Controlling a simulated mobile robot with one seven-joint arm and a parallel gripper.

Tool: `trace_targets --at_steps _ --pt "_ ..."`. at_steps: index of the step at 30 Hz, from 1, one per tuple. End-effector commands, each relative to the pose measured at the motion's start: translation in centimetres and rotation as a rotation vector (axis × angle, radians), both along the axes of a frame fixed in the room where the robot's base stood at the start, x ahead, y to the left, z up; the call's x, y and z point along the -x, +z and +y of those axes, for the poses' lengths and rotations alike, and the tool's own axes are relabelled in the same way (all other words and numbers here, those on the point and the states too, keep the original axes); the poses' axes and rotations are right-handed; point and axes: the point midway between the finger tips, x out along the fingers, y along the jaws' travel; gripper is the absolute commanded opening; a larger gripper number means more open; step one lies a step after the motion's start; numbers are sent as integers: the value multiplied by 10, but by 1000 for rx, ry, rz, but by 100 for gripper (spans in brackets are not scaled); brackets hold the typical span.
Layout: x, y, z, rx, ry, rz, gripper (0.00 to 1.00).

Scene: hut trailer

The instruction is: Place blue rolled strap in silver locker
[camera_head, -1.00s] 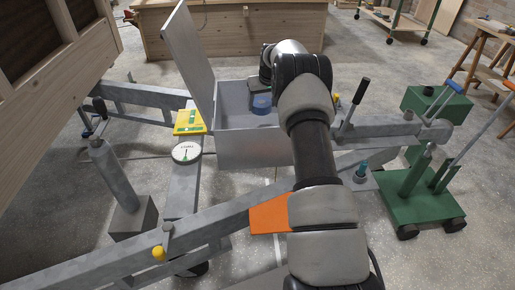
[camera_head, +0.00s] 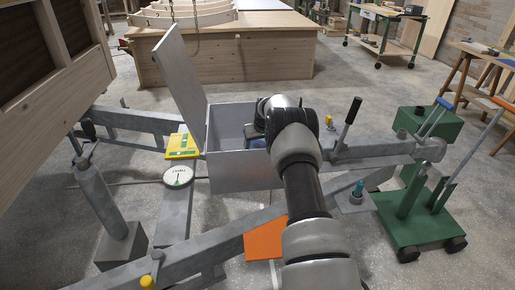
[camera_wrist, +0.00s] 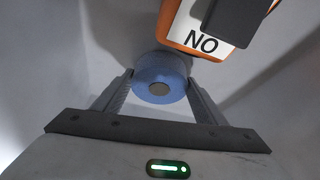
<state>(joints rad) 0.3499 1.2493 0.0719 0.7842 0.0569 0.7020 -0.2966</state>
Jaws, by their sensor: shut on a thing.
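The silver locker (camera_head: 245,172) is a grey metal box on the trailer frame, with its lid (camera_head: 180,72) raised on the left. My gripper (camera_wrist: 160,92) is shut on the blue rolled strap (camera_wrist: 162,72), whose round end with a grey centre faces the wrist camera. Pale walls surround the strap in the wrist view. In the head view a bit of the blue strap (camera_head: 258,143) shows inside the locker opening, beside my arm. My arm hides the gripper and the locker's right part there. Whether the strap touches the locker floor cannot be told.
An orange-edged sign reading "NO" (camera_wrist: 200,42) with a dark block is close to the strap. A dark lever (camera_head: 350,118) stands to the right.

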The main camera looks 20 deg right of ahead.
Motion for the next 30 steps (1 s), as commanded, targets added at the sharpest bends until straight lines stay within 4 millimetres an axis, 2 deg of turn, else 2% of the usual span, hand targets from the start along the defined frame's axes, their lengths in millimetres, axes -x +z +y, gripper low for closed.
trace_targets --at_steps 6,7,10,18,22,26,30 --pt "0 -4 0 0 0 -1 38" --pt "0 -4 0 0 0 0 67" --pt "0 -3 0 0 0 0 84" --pt "0 -3 0 0 0 0 84" --pt "1 6 0 0 0 -1 84" --pt "8 26 0 1 0 -2 84" --pt "21 55 2 1 0 -2 84"
